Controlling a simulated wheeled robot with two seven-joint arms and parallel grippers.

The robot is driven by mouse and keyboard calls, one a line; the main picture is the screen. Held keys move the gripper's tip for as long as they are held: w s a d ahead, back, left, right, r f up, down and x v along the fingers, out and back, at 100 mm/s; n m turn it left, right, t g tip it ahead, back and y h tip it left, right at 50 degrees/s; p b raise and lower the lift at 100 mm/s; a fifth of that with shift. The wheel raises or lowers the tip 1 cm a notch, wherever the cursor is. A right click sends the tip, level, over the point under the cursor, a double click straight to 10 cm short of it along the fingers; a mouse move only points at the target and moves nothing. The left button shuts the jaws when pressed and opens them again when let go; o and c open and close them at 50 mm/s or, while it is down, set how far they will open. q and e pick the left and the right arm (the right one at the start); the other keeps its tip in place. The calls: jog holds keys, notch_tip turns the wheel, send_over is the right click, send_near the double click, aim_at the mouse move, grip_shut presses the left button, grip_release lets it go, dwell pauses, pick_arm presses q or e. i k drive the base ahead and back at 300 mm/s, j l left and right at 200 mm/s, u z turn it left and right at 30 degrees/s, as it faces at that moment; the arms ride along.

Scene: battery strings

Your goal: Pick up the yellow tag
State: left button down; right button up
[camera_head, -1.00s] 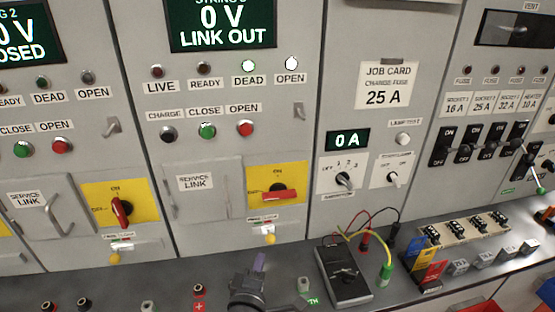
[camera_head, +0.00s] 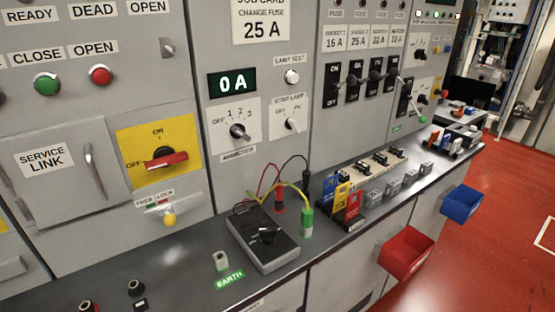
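A small rack on the bench holds upright coloured tags. The yellow tag (camera_head: 341,191) stands between a blue tag (camera_head: 328,189) and a red tag (camera_head: 353,206). The red tag partly covers it from this angle. Neither of my grippers shows in the head view now.
A grey meter (camera_head: 264,238) with red, black and green-yellow leads lies on the bench left of the tags. A fuse block (camera_head: 375,167) and several grey blocks stand to their right. A red bin (camera_head: 406,252) and a blue bin (camera_head: 462,203) hang on the bench front.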

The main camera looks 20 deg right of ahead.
aim_at(341, 200)
jog(key=i+l, duration=0.1)
jog(key=l, duration=0.3)
jog(key=i+l+z, duration=0.1)
jog(key=l, duration=0.3)
jog(key=i+l, duration=0.2)
jog(key=l, duration=0.2)
jog(key=k+z, duration=0.05)
